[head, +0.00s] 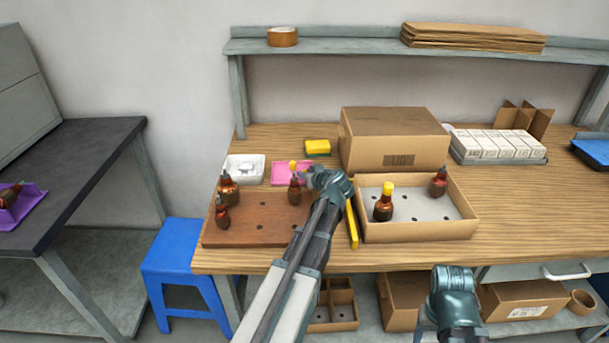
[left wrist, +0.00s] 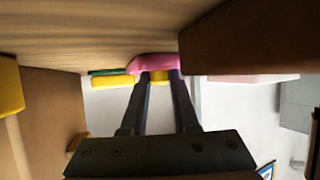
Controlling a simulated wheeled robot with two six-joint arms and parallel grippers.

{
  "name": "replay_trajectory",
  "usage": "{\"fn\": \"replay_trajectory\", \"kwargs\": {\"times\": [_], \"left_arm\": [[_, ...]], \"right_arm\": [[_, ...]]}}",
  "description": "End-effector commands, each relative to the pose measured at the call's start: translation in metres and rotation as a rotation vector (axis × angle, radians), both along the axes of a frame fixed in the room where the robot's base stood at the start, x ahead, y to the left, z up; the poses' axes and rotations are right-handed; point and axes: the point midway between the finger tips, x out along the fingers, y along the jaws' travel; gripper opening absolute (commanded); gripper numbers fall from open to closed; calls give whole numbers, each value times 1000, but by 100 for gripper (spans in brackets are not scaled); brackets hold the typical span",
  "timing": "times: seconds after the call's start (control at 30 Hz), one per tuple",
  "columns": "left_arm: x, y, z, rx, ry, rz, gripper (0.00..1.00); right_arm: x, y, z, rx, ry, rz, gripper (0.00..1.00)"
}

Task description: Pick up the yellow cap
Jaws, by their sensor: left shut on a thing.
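My left gripper (head: 309,177) is at the pink tray (head: 280,177), behind the brown board (head: 262,231). Its fingers are shut on a small yellow cap (head: 293,165). In the left wrist view the yellow cap (left wrist: 160,76) shows between the fingertips (left wrist: 160,80), right by the pink tray (left wrist: 153,63). I cannot tell whether the cap still touches the tray. A second yellow cap (head: 387,187) sits on a brown bottle (head: 383,208) in the open carton. My right gripper (head: 455,290) is low at the front right, away from these things; its fingers are hidden.
Several brown bottles with dark tops (head: 228,187) stand on the board. The open carton (head: 420,233) is right of my left arm, with a yellow strip (head: 352,225) beside it. A closed carton (head: 393,140), a sponge (head: 317,147) and a white tray (head: 232,174) stand behind.

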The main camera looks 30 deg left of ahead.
Motion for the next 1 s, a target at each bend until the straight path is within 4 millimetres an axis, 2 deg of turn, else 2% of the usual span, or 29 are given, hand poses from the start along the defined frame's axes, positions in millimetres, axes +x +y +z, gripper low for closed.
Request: {"fn": "replay_trajectory", "kwargs": {"times": [0.27,0.43,1.0], "left_arm": [[0,0,3,0,0,0,0],[0,0,15,0,0,0,0],[0,0,95,0,0,0,0]], "right_arm": [[0,0,3,0,0,0,63],[0,0,15,0,0,0,63],[0,0,95,0,0,-1,63]]}}
